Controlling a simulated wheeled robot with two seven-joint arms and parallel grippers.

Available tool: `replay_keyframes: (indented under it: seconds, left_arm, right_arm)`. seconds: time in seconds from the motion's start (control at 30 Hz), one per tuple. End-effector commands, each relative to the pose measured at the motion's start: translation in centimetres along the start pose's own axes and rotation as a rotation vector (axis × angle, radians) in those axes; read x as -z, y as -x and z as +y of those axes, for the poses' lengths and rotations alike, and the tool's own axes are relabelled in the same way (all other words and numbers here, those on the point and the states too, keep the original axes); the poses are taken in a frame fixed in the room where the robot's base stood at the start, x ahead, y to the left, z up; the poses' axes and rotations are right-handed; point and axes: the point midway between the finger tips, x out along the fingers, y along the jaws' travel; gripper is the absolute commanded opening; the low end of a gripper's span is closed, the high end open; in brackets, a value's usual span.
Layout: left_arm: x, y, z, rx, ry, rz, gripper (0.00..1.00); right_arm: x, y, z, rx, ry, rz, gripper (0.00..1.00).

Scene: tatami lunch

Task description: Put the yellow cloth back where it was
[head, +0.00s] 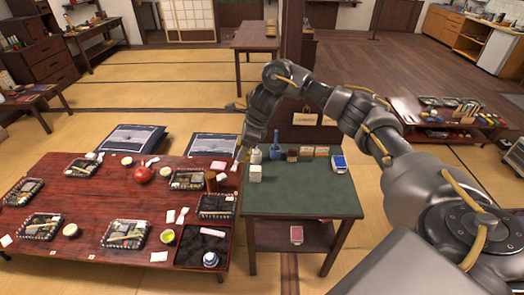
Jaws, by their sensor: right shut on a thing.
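I cannot make out a yellow cloth for certain anywhere in the head view. My right gripper (241,151) points down by the far left corner of the green-topped side table (300,200), close to the red low table. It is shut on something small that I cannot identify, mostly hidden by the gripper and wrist. My left gripper is not in view.
The red low table (130,205) is crowded with lunch trays.

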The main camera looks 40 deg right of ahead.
Motion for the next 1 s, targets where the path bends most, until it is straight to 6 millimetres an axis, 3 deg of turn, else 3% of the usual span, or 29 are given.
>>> replay_keyframes:
  seconds: [0.1, 0.3, 0.53, 0.7, 1.0]
  left_arm:
    - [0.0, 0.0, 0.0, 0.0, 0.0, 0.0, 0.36]
    - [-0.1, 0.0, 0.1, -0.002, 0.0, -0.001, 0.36]
    - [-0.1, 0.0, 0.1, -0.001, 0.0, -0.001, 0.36]
    - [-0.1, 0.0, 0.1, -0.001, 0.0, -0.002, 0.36]
    - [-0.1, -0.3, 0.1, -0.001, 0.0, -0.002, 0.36]
  right_arm:
    - [-3.4, 2.3, 3.2, -0.081, 0.196, 0.003, 0.32]
    - [-8.9, 2.8, 8.8, -0.206, 0.475, 0.007, 0.32]
    - [-11.7, 2.5, 15.3, -0.334, 0.764, 0.007, 0.32]
    - [-9.9, 1.8, 19.5, -0.43, 0.985, 0.006, 0.32]
    - [-2.6, 2.2, 20.2, -0.497, 1.158, 0.009, 0.32]
